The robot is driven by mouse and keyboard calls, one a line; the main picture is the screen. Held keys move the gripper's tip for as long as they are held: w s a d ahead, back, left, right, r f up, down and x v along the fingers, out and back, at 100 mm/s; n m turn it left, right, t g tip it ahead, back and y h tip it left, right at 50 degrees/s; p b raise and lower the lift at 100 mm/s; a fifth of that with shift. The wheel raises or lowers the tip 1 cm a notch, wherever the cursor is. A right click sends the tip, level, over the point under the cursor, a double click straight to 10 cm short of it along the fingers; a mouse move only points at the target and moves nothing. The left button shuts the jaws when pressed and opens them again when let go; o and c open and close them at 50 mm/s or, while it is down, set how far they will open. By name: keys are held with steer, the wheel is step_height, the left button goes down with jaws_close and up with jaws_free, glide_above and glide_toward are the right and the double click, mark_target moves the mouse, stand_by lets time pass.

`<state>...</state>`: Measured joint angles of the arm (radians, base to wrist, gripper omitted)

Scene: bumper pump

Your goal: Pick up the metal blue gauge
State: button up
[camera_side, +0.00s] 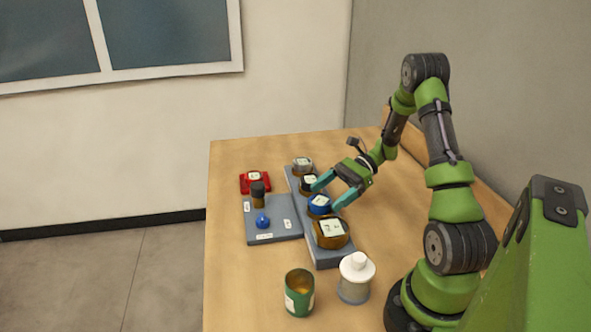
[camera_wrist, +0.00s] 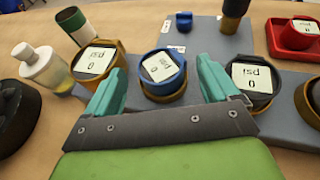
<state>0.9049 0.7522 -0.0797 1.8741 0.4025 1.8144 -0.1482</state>
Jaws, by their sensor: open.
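The blue gauge (camera_side: 319,204) has a blue rim and a white dial and stands on a grey strip, between a brass gauge and a black gauge. In the wrist view the blue gauge (camera_wrist: 163,73) sits upright ahead of my gripper, between the lines of its two fingers. My gripper (camera_side: 326,193) is open and empty, with its teal fingers apart near the blue gauge. The gripper also shows in the wrist view (camera_wrist: 160,78). Whether a finger touches the gauge cannot be told.
The grey strip (camera_side: 323,257) also holds a brass gauge (camera_side: 331,232), a black gauge (camera_side: 309,182) and a silver gauge (camera_side: 302,163). A grey plate (camera_side: 283,238) bears a small blue part (camera_side: 262,221) and a dark cylinder. A red tray (camera_side: 244,184), green can (camera_side: 299,294) and white-capped bottle (camera_side: 356,277) stand nearby.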

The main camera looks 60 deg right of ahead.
steer(key=shift+x, duration=0.8)
steer(key=shift+r, duration=0.15)
steer(key=c, duration=1.3)
